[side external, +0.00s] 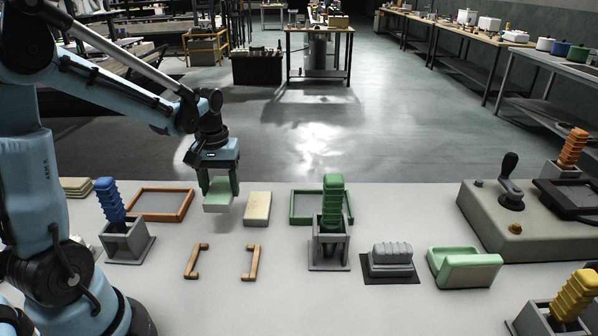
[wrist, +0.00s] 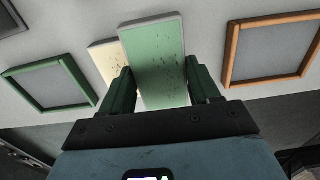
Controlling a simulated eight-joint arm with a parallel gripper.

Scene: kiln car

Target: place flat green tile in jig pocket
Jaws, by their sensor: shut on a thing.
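My gripper (side external: 219,189) points down over the pale table with its green fingers closed on the flat green tile (side external: 217,202). The tile looks held above the table. In the wrist view the speckled green tile (wrist: 155,58) sits between both fingers and partly covers a cream block. A green-rimmed frame with a grey floor (side external: 293,207) lies to the right of the gripper, partly hidden behind a green stack; it shows at left in the wrist view (wrist: 12,76). An orange-rimmed frame (side external: 184,206) lies to the left of the gripper. I cannot tell which frame is the jig pocket.
The cream block (side external: 257,206) lies just right of the tile. The tall green stack in a grey holder (side external: 331,245) and a blue stack (side external: 109,200) stand up as obstacles. Two orange brackets (side external: 250,263) lie in front. A grey ribbed block (side external: 391,257) and green cradle (side external: 465,270) are at right.

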